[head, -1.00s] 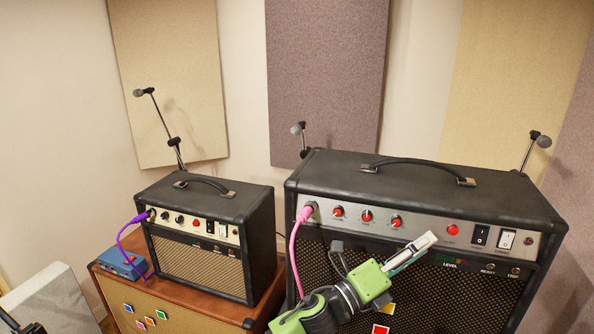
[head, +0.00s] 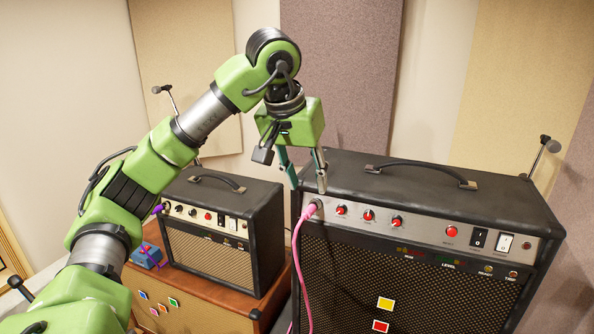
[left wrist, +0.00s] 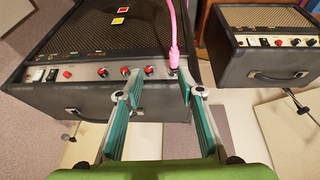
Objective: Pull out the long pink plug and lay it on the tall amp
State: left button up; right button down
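The pink plug (head: 311,210) sits in the jack at the left end of the large black amp's control panel. Its pink cable hangs down the front. The plug also shows in the left wrist view (left wrist: 173,55). The large amp (head: 345,270) has a flat black top with a carry handle. My left gripper (head: 307,178) points down over the amp's top left corner, just above the plug. Its fingers are apart with nothing between them. In the left wrist view, my left gripper (left wrist: 155,97) has its right-hand finger closest to the plug. My right gripper is not in view.
A smaller amp (head: 225,250) stands left on a wooden cabinet (head: 225,312), with a purple plug (head: 158,208) in its panel. A blue pedal (head: 146,256) lies beside it. The carry handle (head: 420,173) rises from the large amp's top. A microphone (head: 550,144) stands behind it.

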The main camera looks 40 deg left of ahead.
aim_at(305, 214)
pick_arm(q)
jog(key=shift+y, duration=0.4)
jog(key=p+x, duration=0.1)
jog(key=x, duration=0.3)
jog(key=a+x, duration=0.1)
jog(key=x, duration=0.3)
jog(key=a+p+x, duration=0.1)
jog(key=x, duration=0.3)
jog(key=shift+s+a+p, duration=0.15)
jog(key=shift+p, duration=0.15)
jog(key=shift+f, duration=0.3)
grip_shut()
